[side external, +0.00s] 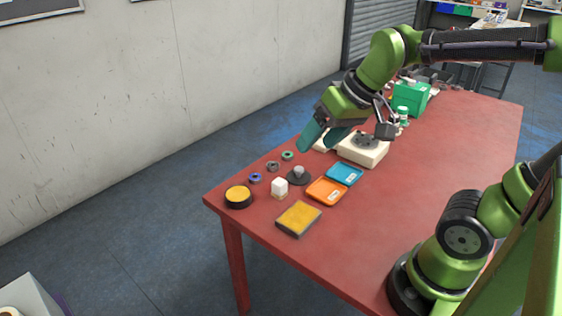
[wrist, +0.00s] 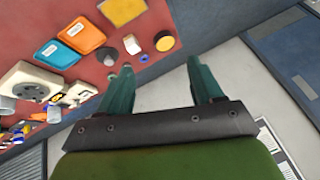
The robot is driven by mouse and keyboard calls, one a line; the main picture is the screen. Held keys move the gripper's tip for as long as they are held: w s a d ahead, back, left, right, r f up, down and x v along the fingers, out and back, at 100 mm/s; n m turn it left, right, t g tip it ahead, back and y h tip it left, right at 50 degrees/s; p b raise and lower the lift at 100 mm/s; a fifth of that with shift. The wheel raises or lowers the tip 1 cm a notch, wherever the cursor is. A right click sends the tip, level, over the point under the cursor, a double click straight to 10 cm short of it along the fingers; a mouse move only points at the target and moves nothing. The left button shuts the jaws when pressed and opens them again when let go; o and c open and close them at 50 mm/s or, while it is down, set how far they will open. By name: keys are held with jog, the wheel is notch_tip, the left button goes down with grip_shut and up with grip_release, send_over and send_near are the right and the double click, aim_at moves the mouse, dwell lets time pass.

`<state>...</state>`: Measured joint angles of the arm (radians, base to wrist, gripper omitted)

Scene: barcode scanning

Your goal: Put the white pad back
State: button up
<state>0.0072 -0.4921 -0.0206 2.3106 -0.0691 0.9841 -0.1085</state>
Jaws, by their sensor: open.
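A small white block (side external: 279,188) stands on the red table near its left end; it also shows in the wrist view (wrist: 131,44). A cream block with a dark round fitting (side external: 362,150) sits farther along, also in the wrist view (wrist: 32,88). Another pale piece (side external: 322,143) lies partly behind my fingers; it seems to be the small cream piece in the wrist view (wrist: 76,95). I cannot tell which of these is the white pad. My gripper (side external: 318,140), with teal fingers, is open and empty above the table's wall-side edge. It also shows in the wrist view (wrist: 158,76).
An orange tray (side external: 326,190), a blue tray (side external: 344,174), a rectangular yellow pad (side external: 298,218) and a round yellow-topped dish (side external: 238,196) lie nearby. Small rings and a dark knobbed piece (side external: 298,176) sit between them. A green box (side external: 410,97) stands farther back. The front right tabletop is clear.

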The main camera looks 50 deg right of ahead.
jog(key=shift+m+t, duration=0.4)
jog(key=shift+t, duration=0.4)
jog(key=s, duration=0.3)
jog(key=s+a, duration=0.1)
jog(key=shift+s+a+f, duration=0.1)
jog(key=shift+s+f, duration=0.1)
jog(key=shift+f, duration=0.05)
